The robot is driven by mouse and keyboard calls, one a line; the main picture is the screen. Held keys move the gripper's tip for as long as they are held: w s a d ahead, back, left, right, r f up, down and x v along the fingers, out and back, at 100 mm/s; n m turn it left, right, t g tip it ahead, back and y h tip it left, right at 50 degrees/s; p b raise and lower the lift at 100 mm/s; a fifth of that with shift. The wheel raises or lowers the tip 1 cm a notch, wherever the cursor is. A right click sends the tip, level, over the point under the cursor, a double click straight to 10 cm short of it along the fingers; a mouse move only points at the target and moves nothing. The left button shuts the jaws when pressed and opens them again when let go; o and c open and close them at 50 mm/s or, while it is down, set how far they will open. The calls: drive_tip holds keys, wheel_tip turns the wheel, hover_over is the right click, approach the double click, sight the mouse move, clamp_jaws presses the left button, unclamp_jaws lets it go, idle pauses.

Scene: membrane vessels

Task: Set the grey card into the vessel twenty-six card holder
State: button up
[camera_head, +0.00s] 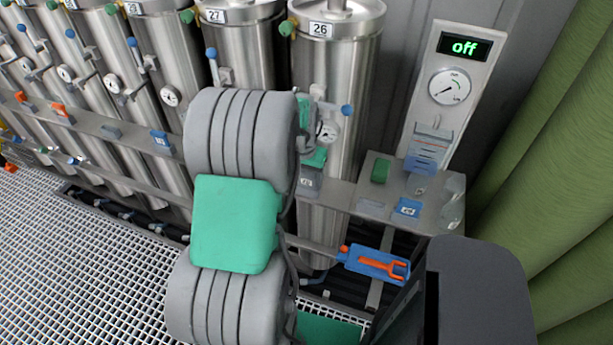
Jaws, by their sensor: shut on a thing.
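Vessel twenty-six (345,75) is the steel cylinder right of centre, with a white "26" plate near its top. My arm, with grey ribbed joints and a green link, fills the middle and hides part of the rail. My gripper (313,170) shows only in small part behind the arm, below the gauge of vessel twenty-six and close to the rail. It is shut on the grey card (310,183), a small grey patch at the rail. The vessel twenty-six card holder cannot be told apart from the card here. Whether the card is seated in it cannot be told.
A shelf (342,196) at the right carries a green block (380,170), a blue card (407,208) and clear vessels. A panel (455,60) reads "off". More vessels line the left, above an open grating floor (80,265).

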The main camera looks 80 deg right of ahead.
drive_tip(key=shift+f, duration=0.1)
drive_tip(key=o, duration=1.4)
wheel_tip(320, 180, up, 8)
drive_tip(key=a, duration=0.1)
drive_tip(key=shift+a+f+b, duration=0.15)
drive_tip(key=shift+b, duration=0.3)
